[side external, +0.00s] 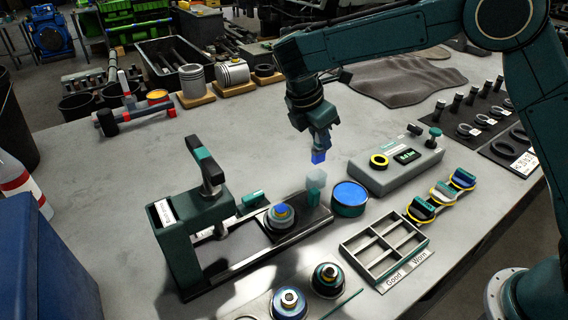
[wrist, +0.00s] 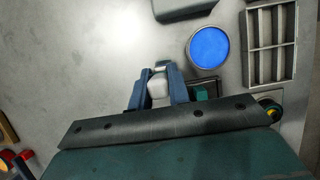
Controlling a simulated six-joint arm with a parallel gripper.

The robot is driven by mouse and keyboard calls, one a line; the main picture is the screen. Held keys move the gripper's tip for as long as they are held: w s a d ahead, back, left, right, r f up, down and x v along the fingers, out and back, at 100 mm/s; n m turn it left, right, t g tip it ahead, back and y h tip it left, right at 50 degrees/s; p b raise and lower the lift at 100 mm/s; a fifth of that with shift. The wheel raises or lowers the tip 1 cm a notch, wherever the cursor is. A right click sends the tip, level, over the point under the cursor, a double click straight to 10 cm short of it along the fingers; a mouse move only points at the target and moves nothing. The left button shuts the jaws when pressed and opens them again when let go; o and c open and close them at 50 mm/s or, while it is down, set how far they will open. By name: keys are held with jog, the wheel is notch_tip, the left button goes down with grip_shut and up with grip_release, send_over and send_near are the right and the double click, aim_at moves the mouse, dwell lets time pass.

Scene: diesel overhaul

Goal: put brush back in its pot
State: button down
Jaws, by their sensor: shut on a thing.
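My gripper (side external: 320,138) is above the bench, over the right end of the green vice-like fixture. The pot (side external: 350,198) is a round, dark teal tin with a flat blue top or filling. It stands on the bench, right of and below my gripper. It also shows in the wrist view (wrist: 209,48).
A grey gauge box (side external: 396,165) stands behind the pot, and a divided tray (side external: 384,247) in front right. Free bench lies left of my gripper.

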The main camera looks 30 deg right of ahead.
aim_at(317, 162)
jog(key=shift+f, duration=1.5)
jog(key=shift+f, duration=2.25)
jog(key=c, duration=1)
grip_release()
jog(key=shift+r, duration=3.5)
jog(key=shift+r, duration=2)
